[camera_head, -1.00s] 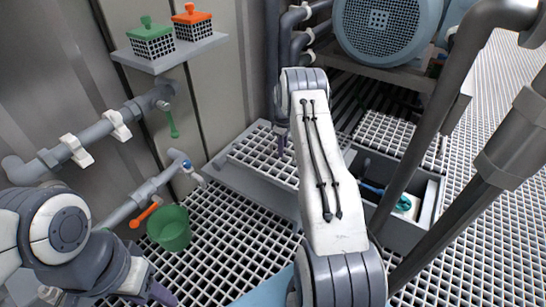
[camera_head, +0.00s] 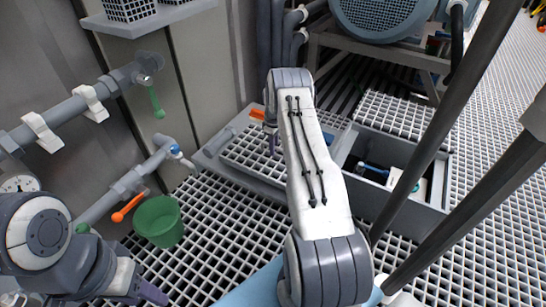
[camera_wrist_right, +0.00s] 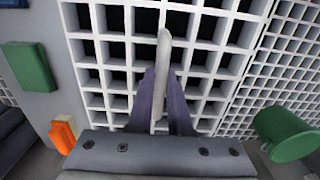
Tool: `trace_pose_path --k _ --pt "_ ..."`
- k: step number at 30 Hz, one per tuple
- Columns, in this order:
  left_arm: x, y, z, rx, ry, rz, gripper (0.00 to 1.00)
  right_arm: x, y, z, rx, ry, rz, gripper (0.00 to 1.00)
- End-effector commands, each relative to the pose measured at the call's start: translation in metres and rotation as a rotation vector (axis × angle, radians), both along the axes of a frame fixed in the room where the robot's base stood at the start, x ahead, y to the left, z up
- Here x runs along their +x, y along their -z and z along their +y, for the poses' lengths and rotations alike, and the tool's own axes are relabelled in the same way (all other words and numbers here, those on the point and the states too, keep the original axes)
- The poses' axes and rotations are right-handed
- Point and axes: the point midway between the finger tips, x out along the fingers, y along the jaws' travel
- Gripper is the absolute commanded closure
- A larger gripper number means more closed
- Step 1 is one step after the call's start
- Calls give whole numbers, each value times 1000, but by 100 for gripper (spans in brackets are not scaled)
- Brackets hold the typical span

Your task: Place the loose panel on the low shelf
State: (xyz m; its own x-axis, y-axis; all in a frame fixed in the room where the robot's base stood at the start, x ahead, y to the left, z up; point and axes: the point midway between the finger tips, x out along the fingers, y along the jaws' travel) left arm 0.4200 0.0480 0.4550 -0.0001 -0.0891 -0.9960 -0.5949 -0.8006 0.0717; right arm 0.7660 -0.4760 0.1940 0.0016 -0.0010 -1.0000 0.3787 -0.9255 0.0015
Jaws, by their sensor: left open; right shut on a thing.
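A white grid panel (camera_head: 250,152) lies level at the low grey ledge (camera_head: 212,158), which I take for the low shelf, in the middle of the head view. My right gripper (camera_head: 273,145) reaches down over the panel, partly hidden by its arm. In the right wrist view the purple fingers of my right gripper (camera_wrist_right: 160,105) are shut on a pale upright bar (camera_wrist_right: 163,50) above the grid panel (camera_wrist_right: 110,75). Whether the panel touches the ledge all round cannot be told. My left gripper (camera_head: 148,292) is open and empty at the lower left, away from the panel.
A green bucket (camera_head: 158,222) stands left of the ledge, below pipes with an orange lever (camera_head: 128,207). An open grey bin (camera_head: 400,210) holding small items is right of my right arm. Dark sloping pipes (camera_head: 455,115) cross the right side. A green block (camera_wrist_right: 28,66) lies beside the panel.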

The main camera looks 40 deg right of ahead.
Motion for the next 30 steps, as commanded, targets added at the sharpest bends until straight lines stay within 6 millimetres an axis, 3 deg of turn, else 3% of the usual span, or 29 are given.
trace_pose_path --k 3,6,17,18,20,30 --pt "0 16 0 0 0 0 50 1 21 1 -1 -2 -1 100" --pt "0 22 0 0 0 0 50 2 30 1 -1 -3 -2 100" --pt "0 21 0 0 0 0 50 3 31 3 -1 -4 -2 100" --pt "0 21 0 0 0 0 50 1 33 3 1 -4 1 79" --pt "0 21 0 0 0 0 50 1 32 3 1 -4 1 56" --pt "0 20 0 0 0 0 50 2 31 3 1 -4 1 53"
